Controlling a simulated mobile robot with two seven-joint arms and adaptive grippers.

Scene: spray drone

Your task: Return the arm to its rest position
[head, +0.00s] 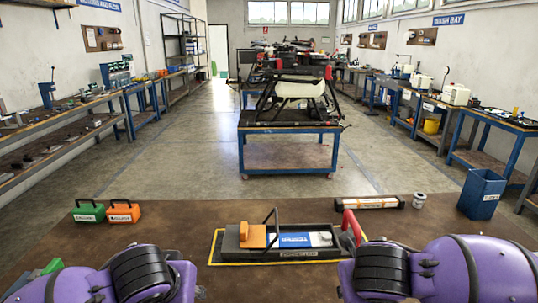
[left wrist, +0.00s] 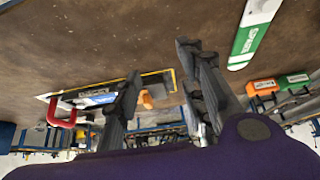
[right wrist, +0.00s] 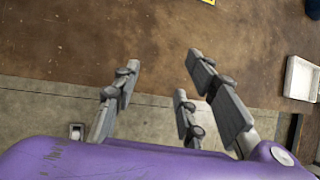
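My left gripper (left wrist: 160,60) shows in the left wrist view with its fingers spread and nothing between them. It hangs above the brown table (left wrist: 60,60). My right gripper (right wrist: 162,60) shows in the right wrist view, also spread and empty, near the table edge with the floor partly below it. In the head view my purple arms cover the lower left and lower right corners, and both sets of fingers are out of that view.
On the table a dark tray (head: 228,243) holds an orange block (head: 254,236) and a blue-white pack (head: 290,240); a red handle (head: 352,225) stands beside it. Green (head: 89,211) and orange boxes (head: 121,212) stand left, a blue bin (head: 482,192) right. A white tray (right wrist: 300,78) lies right.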

